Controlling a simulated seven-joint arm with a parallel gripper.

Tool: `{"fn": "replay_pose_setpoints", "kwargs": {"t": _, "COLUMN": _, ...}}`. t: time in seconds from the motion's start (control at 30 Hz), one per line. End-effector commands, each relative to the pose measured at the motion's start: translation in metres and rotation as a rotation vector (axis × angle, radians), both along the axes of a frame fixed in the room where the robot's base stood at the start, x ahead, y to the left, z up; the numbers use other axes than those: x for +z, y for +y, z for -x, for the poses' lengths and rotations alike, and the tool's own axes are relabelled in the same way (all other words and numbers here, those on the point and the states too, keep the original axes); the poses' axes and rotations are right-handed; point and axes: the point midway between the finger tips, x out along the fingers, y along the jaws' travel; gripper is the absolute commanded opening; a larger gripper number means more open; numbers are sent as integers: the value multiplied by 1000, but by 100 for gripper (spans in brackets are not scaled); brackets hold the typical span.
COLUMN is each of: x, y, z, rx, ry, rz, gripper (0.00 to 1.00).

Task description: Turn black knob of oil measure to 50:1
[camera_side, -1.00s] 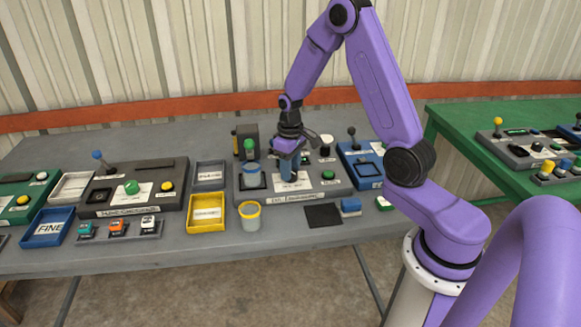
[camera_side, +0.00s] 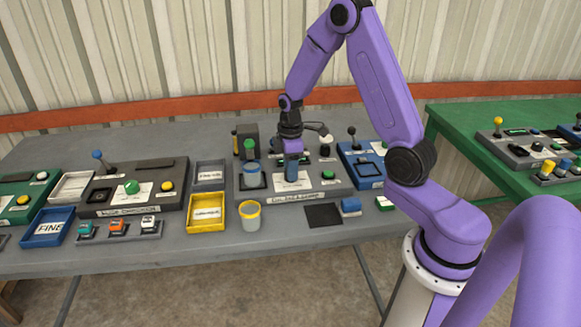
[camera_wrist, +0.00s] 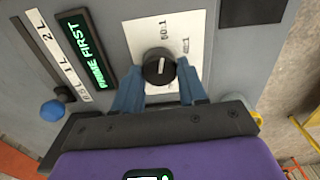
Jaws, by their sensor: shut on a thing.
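The black knob (camera_wrist: 150,68) sits on a white dial card (camera_wrist: 146,34) in the wrist view. Its white pointer line points toward the top of that picture, near a printed mark that looks like 50:1 or 60:1; a 40:1 mark seems to be to its right. My gripper (camera_wrist: 160,82) is shut on the knob, one blue finger on each side. In the side view my gripper (camera_side: 291,174) points down onto the grey oil measure panel (camera_side: 335,190), and the fingers hide the knob there.
The panel also carries a green-lit "PRIME FIRST" display (camera_wrist: 88,48) and a blue-knobbed lever (camera_wrist: 52,109). A yellow tray (camera_side: 206,212) and a yellow-rimmed cup (camera_side: 250,215) stand in front.

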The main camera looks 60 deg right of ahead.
Motion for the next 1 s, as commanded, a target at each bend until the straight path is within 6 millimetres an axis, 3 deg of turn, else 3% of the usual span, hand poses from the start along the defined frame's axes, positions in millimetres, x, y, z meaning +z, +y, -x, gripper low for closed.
{"fn": "replay_pose_setpoints", "kwargs": {"t": 0.6, "x": 1, "y": 0, "z": -1, "rx": 40, "ry": -3, "rz": 1, "gripper": 11}}
{"fn": "replay_pose_setpoints", "kwargs": {"t": 0.63, "x": 1, "y": 0, "z": -1, "rx": 40, "ry": -3, "rz": 1, "gripper": 51}}
{"fn": "replay_pose_setpoints", "kwargs": {"t": 0.7, "x": 1, "y": 0, "z": -1, "rx": 40, "ry": -2, "rz": 1, "gripper": 67}}
{"fn": "replay_pose_setpoints", "kwargs": {"t": 1.0, "x": 1, "y": 0, "z": 0, "rx": 38, "ry": -1, "rz": 0, "gripper": 67}}
